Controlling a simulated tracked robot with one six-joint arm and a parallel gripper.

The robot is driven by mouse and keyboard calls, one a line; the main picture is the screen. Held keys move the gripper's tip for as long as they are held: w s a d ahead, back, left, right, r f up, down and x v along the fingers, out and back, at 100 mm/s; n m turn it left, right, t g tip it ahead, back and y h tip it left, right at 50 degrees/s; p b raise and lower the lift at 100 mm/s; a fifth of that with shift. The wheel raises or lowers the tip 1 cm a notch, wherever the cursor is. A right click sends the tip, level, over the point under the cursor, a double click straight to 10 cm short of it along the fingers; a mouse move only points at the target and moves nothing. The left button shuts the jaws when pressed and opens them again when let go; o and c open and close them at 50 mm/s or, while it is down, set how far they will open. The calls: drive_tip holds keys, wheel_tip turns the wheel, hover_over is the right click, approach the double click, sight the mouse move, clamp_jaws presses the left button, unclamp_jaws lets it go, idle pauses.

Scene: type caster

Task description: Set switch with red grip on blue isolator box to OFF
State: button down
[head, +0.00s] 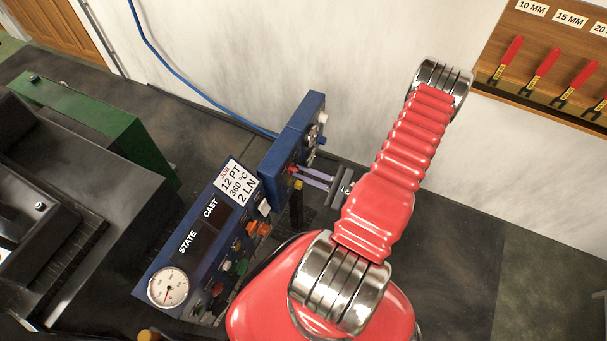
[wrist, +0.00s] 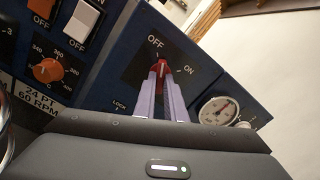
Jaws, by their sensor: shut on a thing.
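The blue isolator box (head: 305,112) stands near the wall in the head view. Its panel (wrist: 206,80) fills the middle of the wrist view, with OFF printed above the switch and ON to its upper right. The switch's red grip (wrist: 161,67) sits between the tips of my gripper (wrist: 162,74), whose pale fingers are shut on it. The grip seems to point up, nearer the OFF mark than ON, but the fingers hide part of it. In the head view my gripper (head: 296,171) reaches the box face from the right.
A control panel with a gauge (head: 168,287) and an orange knob (wrist: 47,70) adjoins the box. A black post with a yellow top (head: 297,205) stands close below my fingers. A green machine (head: 100,118) is at left. Floor to the right is clear.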

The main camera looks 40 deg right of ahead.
drive_tip(key=shift+a+n, duration=0.1)
drive_tip(key=shift+n, duration=1.6)
drive_tip(key=c, duration=1.8)
unclamp_jaws()
drive_tip(key=shift+s, duration=0.1)
drive_tip(key=shift+v, duration=0.85)
drive_tip(key=v, duration=1.2)
